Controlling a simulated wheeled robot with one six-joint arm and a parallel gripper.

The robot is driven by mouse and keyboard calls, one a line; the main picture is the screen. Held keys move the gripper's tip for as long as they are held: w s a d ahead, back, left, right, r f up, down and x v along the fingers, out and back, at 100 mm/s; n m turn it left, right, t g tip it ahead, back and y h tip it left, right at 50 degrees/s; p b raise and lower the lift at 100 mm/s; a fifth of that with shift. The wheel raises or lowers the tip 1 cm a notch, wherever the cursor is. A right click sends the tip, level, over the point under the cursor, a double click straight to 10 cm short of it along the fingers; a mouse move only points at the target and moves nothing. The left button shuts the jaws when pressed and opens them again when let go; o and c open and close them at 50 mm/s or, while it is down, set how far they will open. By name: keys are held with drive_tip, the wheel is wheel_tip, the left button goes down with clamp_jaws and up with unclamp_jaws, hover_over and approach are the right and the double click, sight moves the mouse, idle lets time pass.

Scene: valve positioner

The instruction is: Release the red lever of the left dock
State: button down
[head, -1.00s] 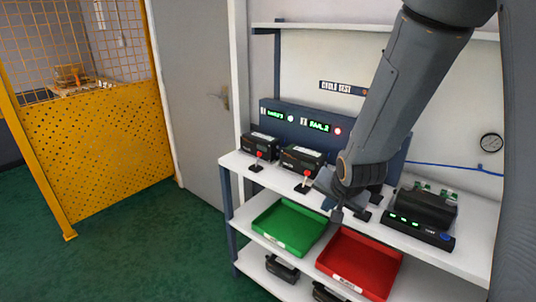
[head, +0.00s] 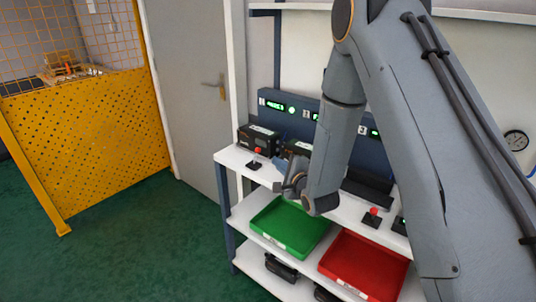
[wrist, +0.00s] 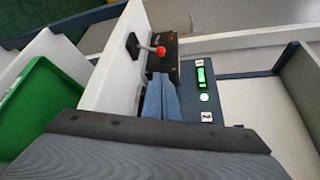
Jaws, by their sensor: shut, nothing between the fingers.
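The left dock (head: 256,138) holds a black box with a label on top, at the left end of the white bench. Its red-knobbed lever (head: 258,151) stands in front of the box on a small black base. The red knob also shows in the wrist view (wrist: 161,51), on a thin stem from its black base (wrist: 132,46). My gripper (head: 279,164) is just right of this lever, apart from it. Its blue fingers show together in the wrist view (wrist: 163,77), with the knob just beyond their tips. The gripper is shut and empty.
A second box (head: 298,147) stands beside the left dock, partly behind my arm. Another red-knobbed lever (head: 373,213) stands farther right. A green tray (head: 290,228) and a red tray (head: 364,264) lie on the shelf below. A dark display panel (wrist: 207,90) backs the docks.

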drive_tip(key=p+x, duration=0.2)
drive_tip(key=x, duration=0.8)
drive_tip(key=shift+p, duration=0.4)
drive_tip(key=shift+s+a, duration=0.1)
drive_tip(key=shift+a, duration=0.1)
